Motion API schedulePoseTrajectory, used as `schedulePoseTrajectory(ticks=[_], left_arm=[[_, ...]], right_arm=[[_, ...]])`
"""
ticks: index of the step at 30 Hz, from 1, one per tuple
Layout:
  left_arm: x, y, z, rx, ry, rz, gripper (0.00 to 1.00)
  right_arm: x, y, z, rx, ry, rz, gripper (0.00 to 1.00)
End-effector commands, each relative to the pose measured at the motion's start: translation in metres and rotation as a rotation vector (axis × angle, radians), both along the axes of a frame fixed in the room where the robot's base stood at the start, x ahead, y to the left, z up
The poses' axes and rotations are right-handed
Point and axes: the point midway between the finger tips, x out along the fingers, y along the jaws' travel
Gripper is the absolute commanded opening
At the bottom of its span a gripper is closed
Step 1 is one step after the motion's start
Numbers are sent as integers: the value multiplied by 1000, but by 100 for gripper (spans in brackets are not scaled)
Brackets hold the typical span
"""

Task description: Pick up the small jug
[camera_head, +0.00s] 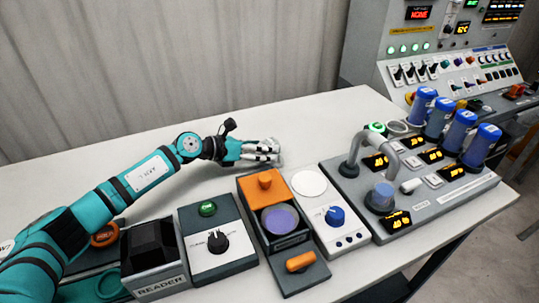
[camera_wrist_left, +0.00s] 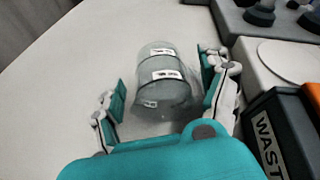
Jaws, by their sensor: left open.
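The small jug (camera_wrist_left: 162,95) looks like a clear, see-through vessel with white labels on its side. In the left wrist view it stands on the pale table between the two fingers of my left gripper (camera_wrist_left: 163,78). A gap shows on each side, so the fingers are around it without visible contact. In the head view my left gripper (camera_head: 276,152) reaches low over the table, and I cannot clearly make out the jug there. The left gripper is open. My right gripper is not in view.
A waste unit (camera_head: 264,181) with an orange top, a reader box (camera_head: 155,265) and a knob box (camera_head: 216,246) stand along the front. A grey tank station (camera_head: 450,195) with blue-capped cylinders stands right. The table (camera_head: 290,118) behind the gripper is clear.

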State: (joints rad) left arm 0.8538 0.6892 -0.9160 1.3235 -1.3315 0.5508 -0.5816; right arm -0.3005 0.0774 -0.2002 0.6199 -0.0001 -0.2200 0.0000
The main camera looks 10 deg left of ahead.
Motion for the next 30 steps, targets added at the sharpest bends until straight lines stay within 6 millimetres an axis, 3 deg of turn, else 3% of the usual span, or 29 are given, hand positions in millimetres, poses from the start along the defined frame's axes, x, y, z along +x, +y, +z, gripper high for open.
schedulePoseTrajectory(ticks=[10,23,30], left_arm=[[5,-6,-3,2,0,0,77],[5,-5,-3,1,1,1,21],[5,-5,-2,1,-1,1,18]], right_arm=[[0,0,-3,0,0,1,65],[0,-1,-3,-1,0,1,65],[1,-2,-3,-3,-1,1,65]])
